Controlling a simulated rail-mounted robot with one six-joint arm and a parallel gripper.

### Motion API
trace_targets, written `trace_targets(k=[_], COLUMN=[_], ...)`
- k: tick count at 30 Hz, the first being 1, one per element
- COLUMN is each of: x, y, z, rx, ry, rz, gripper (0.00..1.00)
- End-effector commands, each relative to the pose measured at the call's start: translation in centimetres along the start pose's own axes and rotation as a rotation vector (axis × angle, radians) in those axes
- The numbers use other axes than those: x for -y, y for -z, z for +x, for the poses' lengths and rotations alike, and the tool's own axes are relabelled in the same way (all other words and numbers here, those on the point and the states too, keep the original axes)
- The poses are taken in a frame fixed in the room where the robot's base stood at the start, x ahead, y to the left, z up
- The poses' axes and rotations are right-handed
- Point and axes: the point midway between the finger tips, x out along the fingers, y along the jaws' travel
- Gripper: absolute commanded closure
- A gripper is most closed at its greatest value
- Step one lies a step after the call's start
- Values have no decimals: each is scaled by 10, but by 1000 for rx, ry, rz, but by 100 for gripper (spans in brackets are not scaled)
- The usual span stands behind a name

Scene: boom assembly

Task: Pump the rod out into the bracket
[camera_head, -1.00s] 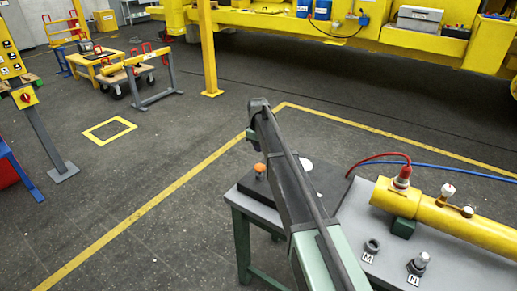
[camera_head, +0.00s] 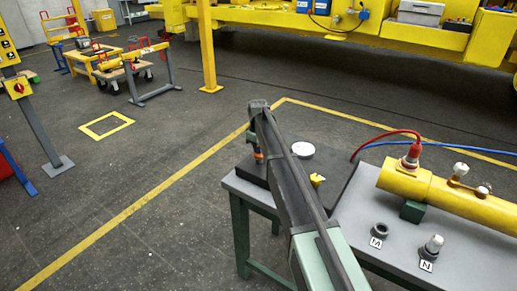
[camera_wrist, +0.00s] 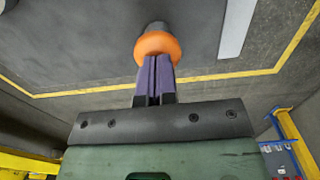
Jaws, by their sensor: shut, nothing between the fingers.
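My gripper (camera_wrist: 157,62) is shut, with its purple fingers together at an orange knob (camera_wrist: 157,46) in the wrist view. The fingertips overlap the knob's near edge; I cannot tell whether they press on it. In the head view the knob (camera_head: 259,158) shows just left of my arm, on a dark block (camera_head: 338,172) on the bench. A yellow cylinder (camera_head: 408,183) lies on the bench at the right, its right end cut off by the frame. I cannot make out the rod or the bracket.
Open floor (camera_head: 190,235) lies left of the bench.

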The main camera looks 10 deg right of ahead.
Motion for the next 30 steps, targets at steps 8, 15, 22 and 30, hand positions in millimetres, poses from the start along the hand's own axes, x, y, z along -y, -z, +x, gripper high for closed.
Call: trace_targets(k=[8,15,22,30], x=[1,2,1,1], y=[-1,-2,-1,-1], z=[4,-11,-63,-128], rx=[2,2,-2,-2], ry=[3,3,-2,-2], rz=[0,0,0,0], gripper=[100,100,100,100])
